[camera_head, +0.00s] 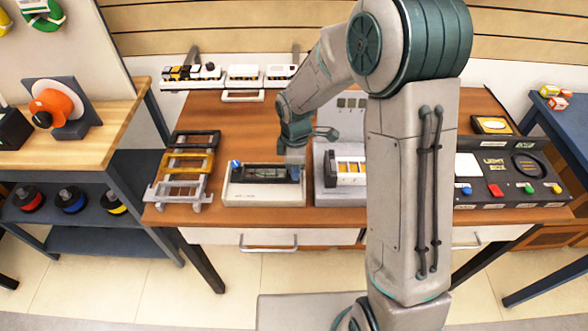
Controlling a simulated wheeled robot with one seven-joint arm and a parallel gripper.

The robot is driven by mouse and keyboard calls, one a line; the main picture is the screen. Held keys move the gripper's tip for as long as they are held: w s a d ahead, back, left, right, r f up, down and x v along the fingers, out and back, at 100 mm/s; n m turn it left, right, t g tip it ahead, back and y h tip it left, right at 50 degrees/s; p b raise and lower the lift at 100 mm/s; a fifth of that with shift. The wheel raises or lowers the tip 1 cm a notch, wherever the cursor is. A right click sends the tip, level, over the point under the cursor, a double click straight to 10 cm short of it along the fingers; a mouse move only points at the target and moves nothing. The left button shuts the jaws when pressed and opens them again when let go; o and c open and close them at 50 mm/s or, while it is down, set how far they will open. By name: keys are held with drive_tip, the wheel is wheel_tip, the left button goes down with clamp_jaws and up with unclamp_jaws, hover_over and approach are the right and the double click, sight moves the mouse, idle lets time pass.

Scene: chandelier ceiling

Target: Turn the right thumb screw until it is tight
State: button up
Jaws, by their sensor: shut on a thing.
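A cream box-shaped device (250,198) with a dark recessed top sits on the wooden table, left of my arm. A blue thumb screw (235,164) stands at the left end of its top. My gripper (295,168) points down at the right end of the same device. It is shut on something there. By its place this is the right thumb screw, but the fingers hide the screw itself. I cannot see how far it is turned.
A grey unit with a white block (346,168) stands just right of the device. Metal and yellow racks (182,165) stand to the left. A dark panel with coloured buttons (508,178) lies at the right. A shelf of small models (240,75) runs behind.

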drive_tip(key=m+b, duration=0.2)
drive_tip(key=m, duration=0.3)
drive_tip(key=shift+m, duration=0.3)
drive_tip(key=m+b, duration=0.2)
drive_tip(key=m, duration=0.3)
drive_tip(key=m+b, duration=0.1)
drive_tip(key=m, duration=0.9)
drive_tip(key=shift+b, duration=0.3)
drive_tip(key=shift+r, duration=0.1)
drive_tip(key=o, duration=1)
wheel_tip(320, 180, up, 14)
